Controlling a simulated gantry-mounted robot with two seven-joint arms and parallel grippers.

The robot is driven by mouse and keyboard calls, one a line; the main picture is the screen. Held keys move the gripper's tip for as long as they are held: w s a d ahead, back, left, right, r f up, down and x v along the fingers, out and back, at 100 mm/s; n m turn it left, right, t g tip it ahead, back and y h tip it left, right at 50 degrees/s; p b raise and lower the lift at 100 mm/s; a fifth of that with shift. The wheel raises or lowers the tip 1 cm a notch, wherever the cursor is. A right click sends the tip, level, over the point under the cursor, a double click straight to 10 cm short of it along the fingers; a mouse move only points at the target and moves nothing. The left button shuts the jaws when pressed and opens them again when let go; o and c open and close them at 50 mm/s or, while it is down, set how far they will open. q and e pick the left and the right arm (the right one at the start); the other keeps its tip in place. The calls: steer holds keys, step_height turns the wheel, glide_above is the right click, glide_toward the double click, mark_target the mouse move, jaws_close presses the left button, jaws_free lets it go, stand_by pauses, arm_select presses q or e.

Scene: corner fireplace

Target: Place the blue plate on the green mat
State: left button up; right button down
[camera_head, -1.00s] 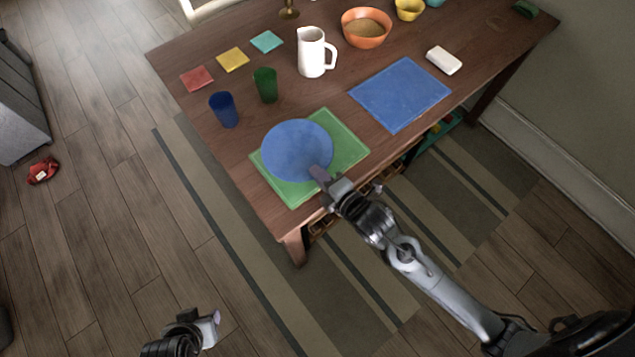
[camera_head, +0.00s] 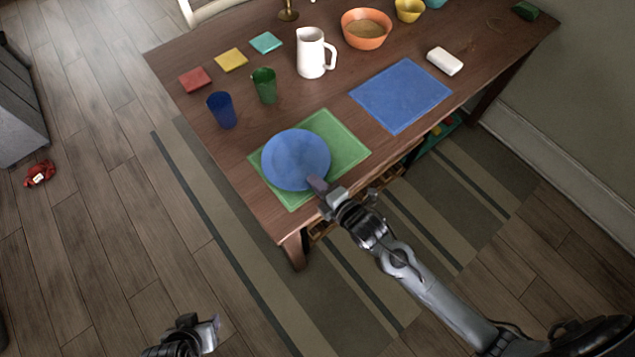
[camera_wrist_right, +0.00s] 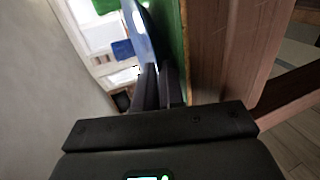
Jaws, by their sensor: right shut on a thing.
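The blue plate (camera_head: 296,158) is over the left part of the green mat (camera_head: 347,142), at the table's near corner in the head view. My right gripper (camera_head: 318,187) is shut on the plate's near rim. In the right wrist view the plate (camera_wrist_right: 139,32) shows nearly edge-on between the fingers (camera_wrist_right: 158,88), beside the green mat (camera_wrist_right: 171,35). I cannot tell whether the plate's underside touches the mat. My left gripper (camera_head: 213,326) is low over the floor, away from the table; its jaw state is unclear.
A blue cup (camera_head: 222,110) and a green cup (camera_head: 264,86) stand behind the green mat. A blue mat (camera_head: 401,95) lies bare to the right. A white pitcher (camera_head: 311,54) and an orange bowl (camera_head: 366,29) are farther back.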

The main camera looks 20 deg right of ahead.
steer(key=shift+s+d+f, duration=0.15)
steer(key=shift+f, duration=0.55)
steer(key=c, duration=1.5)
jaws_free()
steer(key=shift+f, duration=0.15)
steer(key=shift+r, duration=0.4)
steer(key=shift+s+r, duration=0.1)
steer(key=shift+r, duration=0.25)
steer(key=s+d+r+m+g+h+p, duration=0.1)
steer(key=s+d+m+g+h, duration=0.1)
steer(key=s+m+g, duration=0.3)
steer(key=s+d+r+m+g+h+p, duration=0.1)
steer(key=s+d+m+g, duration=0.4)
steer(key=s+m, duration=0.9)
steer(key=shift+s+r+h+p, duration=0.25)
steer(key=shift+s+h+p, duration=0.15)
steer(key=shift+s, duration=0.4)
steer(key=shift+d, duration=0.1)
